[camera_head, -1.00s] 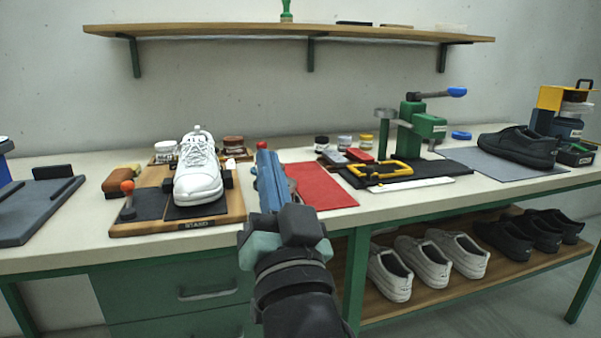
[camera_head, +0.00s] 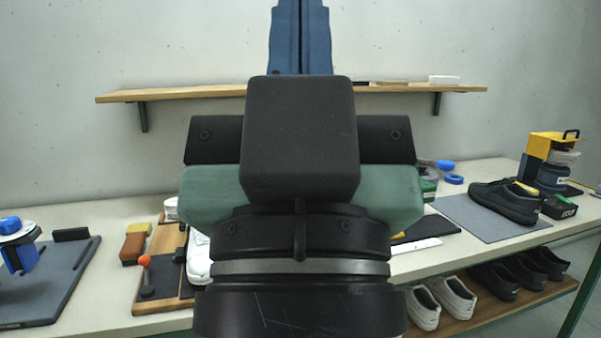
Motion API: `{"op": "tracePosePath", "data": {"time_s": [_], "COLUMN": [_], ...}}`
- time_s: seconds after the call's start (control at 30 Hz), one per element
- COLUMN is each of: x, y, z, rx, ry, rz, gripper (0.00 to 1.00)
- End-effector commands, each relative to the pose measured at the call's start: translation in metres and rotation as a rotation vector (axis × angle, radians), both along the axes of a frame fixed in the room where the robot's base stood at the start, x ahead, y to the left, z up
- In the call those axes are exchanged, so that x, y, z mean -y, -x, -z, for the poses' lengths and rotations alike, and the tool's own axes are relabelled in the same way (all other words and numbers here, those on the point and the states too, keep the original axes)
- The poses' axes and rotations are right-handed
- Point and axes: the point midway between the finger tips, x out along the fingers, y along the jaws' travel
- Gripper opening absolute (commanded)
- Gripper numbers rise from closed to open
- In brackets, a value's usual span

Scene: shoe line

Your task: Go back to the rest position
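My gripper (camera_head: 300,38) is raised upright in the middle of the head view, close to the camera. Its blue fingers point up and run past the top edge of the picture. The fingers look close together, but their tips are out of frame, so I cannot tell if they are open or shut. No held object shows. My gripper body and wrist hide the middle of the bench and most of the white shoe (camera_head: 198,262) on the wooden stand (camera_head: 150,305).
The bench (camera_head: 105,212) runs across below a wall shelf (camera_head: 170,93). A grey board (camera_head: 45,285) lies at left. A black shoe (camera_head: 503,202) sits on a grey mat (camera_head: 460,212) at right. White shoes (camera_head: 440,300) and black shoes (camera_head: 515,275) stand on the lower shelf.

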Motion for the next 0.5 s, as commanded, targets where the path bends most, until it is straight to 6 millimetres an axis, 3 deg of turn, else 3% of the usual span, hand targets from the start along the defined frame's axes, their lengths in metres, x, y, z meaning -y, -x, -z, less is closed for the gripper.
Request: {"op": "tracePosePath", "data": {"time_s": [0.03, 0.2, 0.33, 0.5], "x": [0.000, 0.000, 0.000, 0.000], "y": [0.000, 0.000, 0.000, 0.000], "z": [-0.033, -0.084, -0.116, -0.140], "rx": [0.000, 0.000, -0.001, -0.001], "ry": [0.000, 0.000, 0.000, 0.000], "rz": [0.000, -0.001, -0.001, -0.001], "gripper": [0.00, 0.00, 0.00, 0.00]}}
